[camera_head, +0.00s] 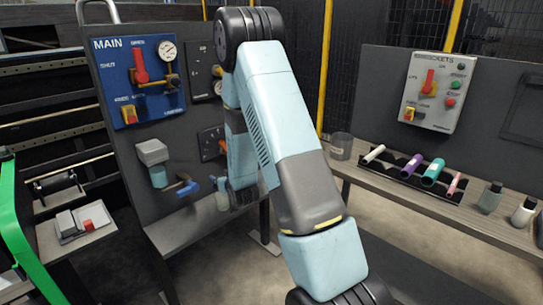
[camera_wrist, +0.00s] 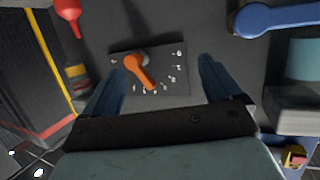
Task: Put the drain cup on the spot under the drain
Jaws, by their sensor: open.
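A grey, see-through cup (camera_head: 341,147), which looks like the drain cup, stands upright at the left end of the right-hand bench in the head view. The drain appears to be the pipe with a blue handle (camera_head: 187,188) low on the left panel, beside a grey unit with a teal bowl (camera_head: 158,176). The spot under it cannot be made out clearly. My gripper (camera_wrist: 158,78) is open and empty, facing a panel with an orange lever (camera_wrist: 140,70) between its fingers. In the head view my arm largely hides it. The cup does not show in the wrist view.
The right bench (camera_head: 450,208) holds a rack of coloured tubes (camera_head: 412,172) and two small bottles (camera_head: 507,204) to the right of the cup. The blue MAIN panel (camera_head: 140,78) is at left. A small side table (camera_head: 95,240) stands at lower left.

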